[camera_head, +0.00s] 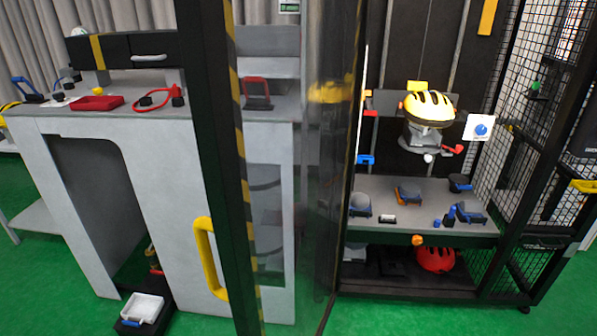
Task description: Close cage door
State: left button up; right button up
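The cage door (217,150) stands open, swung out towards me. Its black near edge has yellow and black stripes, and its clear panel (322,170) is seen at a steep angle. A yellow handle (209,260) sits low on the near edge of the door. The cage (510,215) is on the right, with black mesh on its right side and its front uncovered. Inside it a yellow and black helmet (428,107) sits on a grey holder above a grey plate (400,230). Neither of my grippers shows in this view.
A grey workbench (165,125) stands at the left behind the door, with a red tray (97,102) and red cable on top. A white bin (142,308) is low at the left. A red helmet (435,259) lies low in the cage. Green floor shows at lower right.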

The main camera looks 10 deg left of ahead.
aim_at(206, 29)
jog(key=j+z, duration=0.2)
jog(key=j, duration=0.25)
jog(key=k+j+z, duration=0.2)
jog(key=j, duration=0.2)
jog(key=j+z, duration=0.2)
jog(key=j, duration=0.25)
jog(key=i+j, duration=0.15)
jog(key=j, duration=0.15)
jog(key=i+j+z, duration=0.1)
jog(key=i+j, duration=0.2)
jog(key=j, duration=0.25)
jog(key=z, duration=0.05)
